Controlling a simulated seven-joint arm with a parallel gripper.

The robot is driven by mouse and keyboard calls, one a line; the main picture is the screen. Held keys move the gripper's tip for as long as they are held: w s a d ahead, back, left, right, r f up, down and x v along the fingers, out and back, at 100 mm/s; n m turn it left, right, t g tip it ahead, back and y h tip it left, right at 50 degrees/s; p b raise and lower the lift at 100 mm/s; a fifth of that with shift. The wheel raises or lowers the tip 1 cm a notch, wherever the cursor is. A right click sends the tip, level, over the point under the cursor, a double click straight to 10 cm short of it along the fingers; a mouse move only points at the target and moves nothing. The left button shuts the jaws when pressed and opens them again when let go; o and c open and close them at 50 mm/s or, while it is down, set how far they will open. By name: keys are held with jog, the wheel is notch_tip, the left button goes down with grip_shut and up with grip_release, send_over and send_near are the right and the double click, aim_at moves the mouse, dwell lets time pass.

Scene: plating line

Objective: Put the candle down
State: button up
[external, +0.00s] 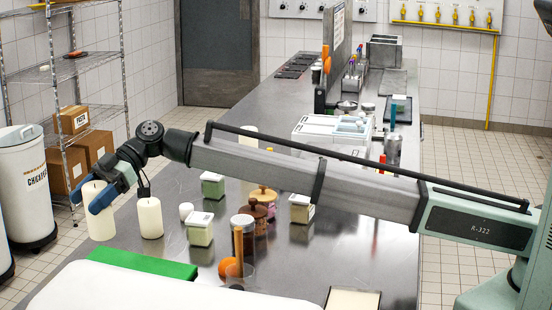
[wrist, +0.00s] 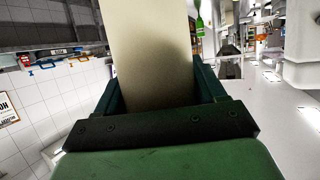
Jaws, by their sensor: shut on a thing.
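My gripper (external: 103,196), with blue fingers, is shut on a white pillar candle (external: 102,225) at the left side of the table in the external view. The candle looks upright there, and I cannot tell whether its base touches the table. In the wrist view the candle (wrist: 150,55) rises between the dark fingers of my gripper (wrist: 160,92); its upper end is cut off by the frame. A second white candle (external: 149,218) stands on the table just right of the held one. A third pale candle (external: 248,135) stands farther back, partly hidden by my arm.
The steel table (external: 165,255) has its left edge close to the held candle. Several jars, including a green-filled one (external: 199,229), and a white egg-like object (external: 186,210) stand to the right.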

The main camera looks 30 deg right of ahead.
aim_at(94, 238)
jog(key=shift+a+f, duration=0.1)
jog(key=shift+a, duration=0.3)
jog(key=shift+f, duration=4.9)
jog(key=shift+f, duration=0.1)
jog(key=o, duration=1.3)
jog(key=v, duration=1.2)
jog(key=shift+w, duration=0.1)
